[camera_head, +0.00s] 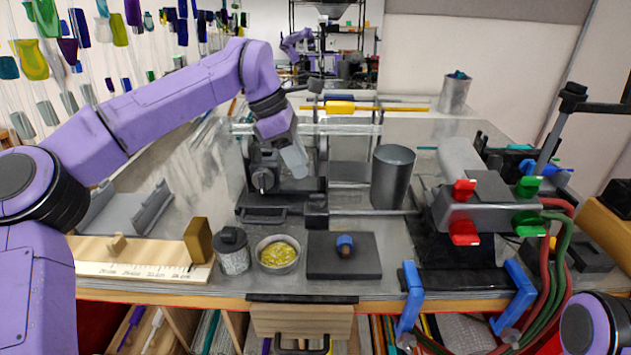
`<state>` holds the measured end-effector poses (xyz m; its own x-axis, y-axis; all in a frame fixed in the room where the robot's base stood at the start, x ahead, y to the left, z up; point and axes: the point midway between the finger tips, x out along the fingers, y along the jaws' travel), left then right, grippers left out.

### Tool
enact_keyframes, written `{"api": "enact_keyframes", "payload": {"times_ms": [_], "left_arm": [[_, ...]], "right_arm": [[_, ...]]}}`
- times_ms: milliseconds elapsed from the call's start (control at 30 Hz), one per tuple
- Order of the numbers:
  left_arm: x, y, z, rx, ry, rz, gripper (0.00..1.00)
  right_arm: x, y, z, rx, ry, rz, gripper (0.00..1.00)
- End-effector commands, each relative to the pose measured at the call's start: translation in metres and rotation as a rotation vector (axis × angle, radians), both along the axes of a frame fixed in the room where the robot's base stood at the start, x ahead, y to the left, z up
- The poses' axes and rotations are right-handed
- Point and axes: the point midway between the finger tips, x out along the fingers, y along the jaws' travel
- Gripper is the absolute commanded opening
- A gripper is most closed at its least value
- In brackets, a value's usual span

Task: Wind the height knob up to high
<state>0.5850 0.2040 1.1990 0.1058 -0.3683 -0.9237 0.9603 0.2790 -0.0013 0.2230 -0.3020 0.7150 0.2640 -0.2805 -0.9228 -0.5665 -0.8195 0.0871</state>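A dark metal device (282,205) stands at the middle of the bench. A round grey knob (262,180) faces me on its front left. It looks like the height knob, but no label or high mark is readable. My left gripper (296,163) reaches in from the upper left and points down over the device. Its tip is right of and slightly above the knob, and appears apart from it. The fingers show edge-on, so their opening is unclear. Part of the device is hidden behind the gripper. My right gripper is out of view; only part of that arm shows at bottom right.
A grey cylinder (392,178) stands right of the device. A burner block with red and green knobs (487,215) and hoses is further right. In front are a lidded jar (233,251), a bowl of yellow pieces (278,254) and a dark pad (369,262). A wooden ruler (140,262) lies left.

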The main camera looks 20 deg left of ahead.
Motion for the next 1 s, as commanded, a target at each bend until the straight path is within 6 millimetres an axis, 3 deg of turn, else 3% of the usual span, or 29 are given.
{"api": "enact_keyframes", "payload": {"times_ms": [100, 300, 667, 767, 800, 1000], "left_arm": [[0.007, -0.011, -0.028, 0.001, 0.007, -0.002, 0.38], [0.014, -0.025, -0.061, 0.001, 0.009, -0.003, 0.38], [0.015, -0.029, -0.071, 0.001, 0.007, -0.003, 0.38], [0.015, -0.029, -0.070, 0.001, 0.007, -0.004, 0.06], [0.015, -0.029, -0.070, 0.001, 0.007, -0.004, 0.00], [0.015, -0.029, -0.071, 0.001, 0.008, -0.001, 0.00]], "right_arm": [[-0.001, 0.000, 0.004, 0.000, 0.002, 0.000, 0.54], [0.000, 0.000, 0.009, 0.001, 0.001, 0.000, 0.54], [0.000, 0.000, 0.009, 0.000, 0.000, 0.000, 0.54], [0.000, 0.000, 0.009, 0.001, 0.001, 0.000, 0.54], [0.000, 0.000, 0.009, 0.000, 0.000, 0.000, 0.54], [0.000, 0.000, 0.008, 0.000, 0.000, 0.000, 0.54]]}}
